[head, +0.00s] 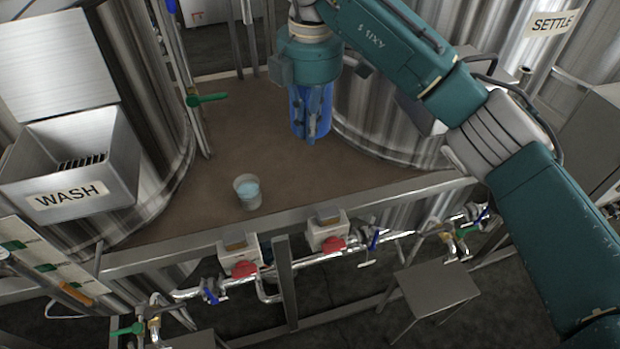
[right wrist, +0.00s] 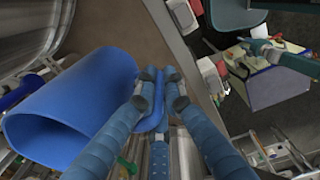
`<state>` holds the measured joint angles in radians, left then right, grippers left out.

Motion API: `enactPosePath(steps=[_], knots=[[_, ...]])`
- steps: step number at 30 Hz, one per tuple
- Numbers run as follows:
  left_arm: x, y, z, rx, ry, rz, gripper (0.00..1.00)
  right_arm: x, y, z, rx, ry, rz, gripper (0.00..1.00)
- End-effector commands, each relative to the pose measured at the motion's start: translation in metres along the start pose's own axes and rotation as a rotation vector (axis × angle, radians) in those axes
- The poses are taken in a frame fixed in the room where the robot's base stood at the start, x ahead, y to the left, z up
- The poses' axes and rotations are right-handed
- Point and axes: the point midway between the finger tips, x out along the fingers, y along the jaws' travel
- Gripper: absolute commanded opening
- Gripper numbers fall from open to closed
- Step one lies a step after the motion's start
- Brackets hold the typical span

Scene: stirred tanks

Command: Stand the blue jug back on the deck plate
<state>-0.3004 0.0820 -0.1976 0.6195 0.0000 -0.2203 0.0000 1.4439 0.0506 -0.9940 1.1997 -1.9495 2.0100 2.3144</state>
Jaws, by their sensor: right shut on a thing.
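The blue jug (right wrist: 75,110) fills the left of the right wrist view, its open mouth toward the lower left. My right gripper (right wrist: 161,90) is shut on the jug's handle side, with the jug body beside the fingers. In the head view the right gripper (head: 309,130) points down over the brown deck plate (head: 200,220), and the jug (head: 322,102) shows blue behind and beside the fingers. The jug seems to be held above the plate; its exact height and tilt are hard to tell.
Steel tanks flank the plate, and a WASH bin (head: 75,165) stands at left. Valves and pipes run below the front rail (head: 390,193). Bare deck lies around the cup.

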Motion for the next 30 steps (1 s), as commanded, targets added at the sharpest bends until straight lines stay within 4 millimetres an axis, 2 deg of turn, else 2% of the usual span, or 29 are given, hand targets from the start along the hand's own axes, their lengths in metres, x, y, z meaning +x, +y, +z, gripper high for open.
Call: enactPosePath(steps=[3, 9, 12, 20, 27, 30], knots=[[-0.010, 0.000, -0.001, 0.000, 0.000, 0.000, 0.40, 0.032, -0.003, -0.002, -0.002, 0.006, -0.008, 0.00], [-0.013, 0.001, -0.001, 0.001, 0.000, 0.001, 0.40, 0.087, -0.005, -0.002, -0.003, 0.007, -0.006, 0.00], [-0.020, 0.001, -0.002, 0.001, 0.001, 0.002, 0.40, 0.105, -0.005, 0.000, -0.002, 0.003, -0.005, 0.00], [-0.029, 0.002, -0.003, 0.002, 0.001, 0.003, 0.40, 0.132, -0.005, 0.001, -0.003, 0.001, -0.001, 0.00], [-0.043, 0.003, -0.005, 0.002, 0.002, 0.004, 0.40, 0.165, -0.006, 0.001, -0.002, 0.001, -0.002, 0.00], [-0.043, 0.003, -0.005, 0.002, 0.002, 0.004, 0.40, 0.172, -0.006, 0.001, -0.003, 0.001, 0.002, 0.00]])
